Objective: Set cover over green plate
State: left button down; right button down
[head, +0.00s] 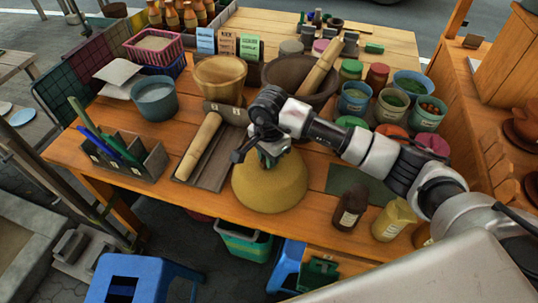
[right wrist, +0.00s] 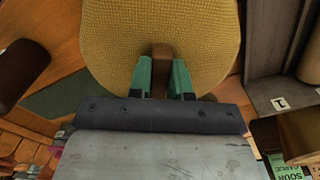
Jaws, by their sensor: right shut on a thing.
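The cover (head: 272,190) is a yellow woven dome at the front middle of the table. My right gripper (head: 270,155) comes down on its top from above. In the right wrist view its green fingers (right wrist: 160,80) are shut on the brown knob of the cover (right wrist: 160,30). I cannot tell whether the cover's rim touches the table. A green round piece (head: 350,122), which looks like the green plate, lies behind my right arm and is partly hidden by it. My left gripper is not in view.
A rolling pin (head: 199,145) on a board and a tool holder (head: 125,155) stand left of the cover. A green mat (head: 362,184), a dark jar (head: 350,207) and a yellow jar (head: 394,219) are to the right. Bowls (head: 390,104) and a large mortar (head: 290,75) stand behind.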

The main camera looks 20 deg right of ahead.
dwell(0.4)
jog(key=c, duration=1)
grip_release()
jog(key=shift+o, duration=0.2)
